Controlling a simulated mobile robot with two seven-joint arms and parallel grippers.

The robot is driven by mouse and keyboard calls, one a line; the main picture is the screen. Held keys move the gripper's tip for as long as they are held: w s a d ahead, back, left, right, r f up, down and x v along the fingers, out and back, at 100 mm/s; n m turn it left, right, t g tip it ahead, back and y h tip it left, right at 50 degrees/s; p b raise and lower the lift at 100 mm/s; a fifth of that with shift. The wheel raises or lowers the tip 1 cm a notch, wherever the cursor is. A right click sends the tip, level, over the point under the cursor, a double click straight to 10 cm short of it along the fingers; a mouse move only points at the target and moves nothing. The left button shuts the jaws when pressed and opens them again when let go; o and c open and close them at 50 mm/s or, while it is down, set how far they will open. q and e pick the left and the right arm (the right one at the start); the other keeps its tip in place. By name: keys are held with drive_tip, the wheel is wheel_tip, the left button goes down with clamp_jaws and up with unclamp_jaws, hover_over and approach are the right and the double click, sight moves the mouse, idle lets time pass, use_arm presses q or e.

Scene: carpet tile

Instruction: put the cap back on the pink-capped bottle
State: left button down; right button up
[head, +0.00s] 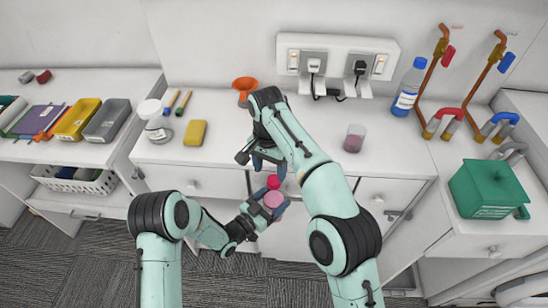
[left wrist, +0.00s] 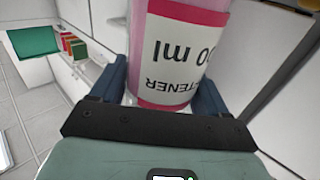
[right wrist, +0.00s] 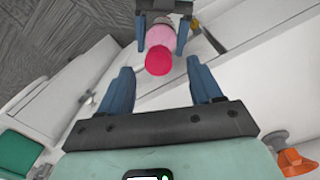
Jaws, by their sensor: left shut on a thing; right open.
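The bottle (head: 274,200) is pink with a white label and is held by my left gripper (head: 262,208) in front of the counter drawers. The left wrist view shows the bottle (left wrist: 180,45) between both fingers, its label upside down in the picture. A bright pink-red cap (head: 273,182) is at the bottle's top end; the right wrist view shows the cap (right wrist: 158,60) over the bottle's end, apparently on it. How tightly it sits cannot be told. My right gripper (head: 270,166) is open just above the cap, its fingers apart on either side and not touching it.
A green box (head: 490,188) stands at right. The counter front is close behind the grippers.

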sight(274, 179)
drive_tip(key=n, duration=0.7)
drive_tip(key=shift+r, duration=0.25)
drive_tip(key=n, duration=0.4)
drive_tip(key=shift+r, duration=0.15)
drive_tip(key=n, duration=0.4)
drive_tip(key=shift+w+r+n, duration=0.1)
drive_tip(key=shift+r+n, duration=0.1)
drive_tip(key=shift+n, duration=0.2)
drive_tip(key=n, duration=0.4)
drive_tip(key=shift+d+r+n, duration=0.15)
drive_tip(key=shift+r+n, duration=0.15)
drive_tip(key=n, duration=0.4)
drive_tip(key=shift+w+d+r, duration=0.1)
drive_tip(key=shift+r, duration=0.15)
drive_tip(key=n, duration=0.4)
drive_tip(key=shift+d+r+t, duration=0.15)
drive_tip(key=shift+r+t, duration=0.05)
drive_tip(key=shift+t, duration=0.1)
drive_tip(key=n, duration=0.3)
drive_tip(key=shift+w+d+r, duration=0.1)
drive_tip(key=shift+w+r, duration=0.05)
drive_tip(key=shift+r, duration=0.1)
drive_tip(key=shift+f, duration=4.05)
